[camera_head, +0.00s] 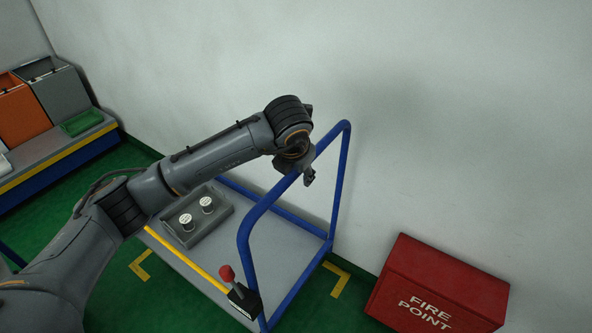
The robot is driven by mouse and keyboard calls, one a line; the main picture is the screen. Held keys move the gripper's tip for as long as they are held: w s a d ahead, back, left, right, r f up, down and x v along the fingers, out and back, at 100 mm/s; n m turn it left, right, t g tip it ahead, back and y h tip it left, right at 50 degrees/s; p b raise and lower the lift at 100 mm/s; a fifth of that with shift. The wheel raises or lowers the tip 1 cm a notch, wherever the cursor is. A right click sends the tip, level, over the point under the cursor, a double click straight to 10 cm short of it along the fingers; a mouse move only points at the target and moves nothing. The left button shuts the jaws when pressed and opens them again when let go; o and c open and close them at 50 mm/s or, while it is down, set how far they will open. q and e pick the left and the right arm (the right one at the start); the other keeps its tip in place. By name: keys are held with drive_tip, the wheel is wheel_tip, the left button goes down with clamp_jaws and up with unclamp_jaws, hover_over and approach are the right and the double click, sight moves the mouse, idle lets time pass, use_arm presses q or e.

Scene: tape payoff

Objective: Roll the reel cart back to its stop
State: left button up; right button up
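The reel cart has a grey deck (275,248) with a yellow front edge and a blue tubular push handle (343,170) at its right end. A grey holder (197,217) with two white-topped round pieces stands on the deck. A lever with a red knob (227,273) rises from a black box at the cart's front right corner. My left gripper (309,178) is at the top bar of the handle, partly hidden by its own wrist. I cannot tell whether its fingers are closed round the bar. My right gripper is out of view.
A red fire point box (437,285) stands right of the cart. Yellow corner marks (337,280) lie on the green floor near the cart. A grey bench (60,150) with orange and grey bins is at the left. A pale wall runs behind.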

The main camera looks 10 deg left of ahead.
use_arm(q)
drive_tip(key=shift+a+r, duration=0.1)
drive_tip(key=shift+r, duration=0.15)
drive_tip(key=v, duration=1.1)
drive_tip(key=shift+s+r, duration=0.2)
drive_tip(key=shift+s, duration=0.05)
